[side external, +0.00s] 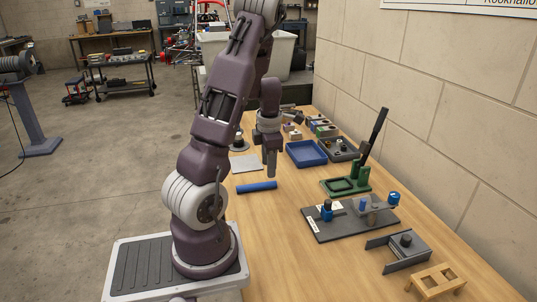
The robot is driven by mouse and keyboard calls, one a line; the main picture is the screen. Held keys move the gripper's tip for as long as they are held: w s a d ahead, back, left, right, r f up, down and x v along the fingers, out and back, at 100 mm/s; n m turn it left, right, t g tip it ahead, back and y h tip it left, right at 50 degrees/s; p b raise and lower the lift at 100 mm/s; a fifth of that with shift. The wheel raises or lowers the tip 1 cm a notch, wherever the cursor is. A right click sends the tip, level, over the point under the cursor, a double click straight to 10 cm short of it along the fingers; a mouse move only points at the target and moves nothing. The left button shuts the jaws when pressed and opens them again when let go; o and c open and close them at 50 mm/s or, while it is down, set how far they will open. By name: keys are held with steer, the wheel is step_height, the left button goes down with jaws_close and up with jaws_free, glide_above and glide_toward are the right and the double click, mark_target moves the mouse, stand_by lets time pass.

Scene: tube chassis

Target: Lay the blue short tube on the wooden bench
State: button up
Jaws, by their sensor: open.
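The blue short tube (257,187) lies on its side on the wooden bench (275,230), near the bench's left edge and roughly crosswise in the side external view. My gripper (270,172) points down just above and beyond the tube in the picture. Its jaws are open with nothing seen between them. The gap between the fingers is hard to make out from this angle. My gripper looks apart from the tube.
A grey plate (246,163) lies behind the tube. A blue tray (306,153) and a green holder (345,186) stand to the right. A dark board with fittings (350,222), a grey bracket (399,249) and a wooden frame (434,282) are nearer. The bench's front middle is clear.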

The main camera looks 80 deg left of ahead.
steer(key=w+d+r+m+t+h, duration=0.1)
steer(key=w+d+r+m, duration=0.2)
steer(key=d+r+m, duration=0.4)
steer(key=w+d+r+m+t+h, duration=0.1)
steer(key=w+d+r+m+t, duration=0.15)
steer(key=d+r+m, duration=0.5)
steer(key=s+d+r+m+t, duration=0.1)
steer(key=s+d+r+m, duration=0.1)
steer(key=s+d+m, duration=0.3)
steer(key=s+d+r+m, duration=0.1)
steer(key=s+d+m, duration=0.5)
steer(key=d+m, duration=0.8)
steer(key=shift+s+d+r+m+t, duration=0.15)
steer(key=shift+s+r+m+t, duration=0.2)
steer(key=shift+m, duration=0.9)
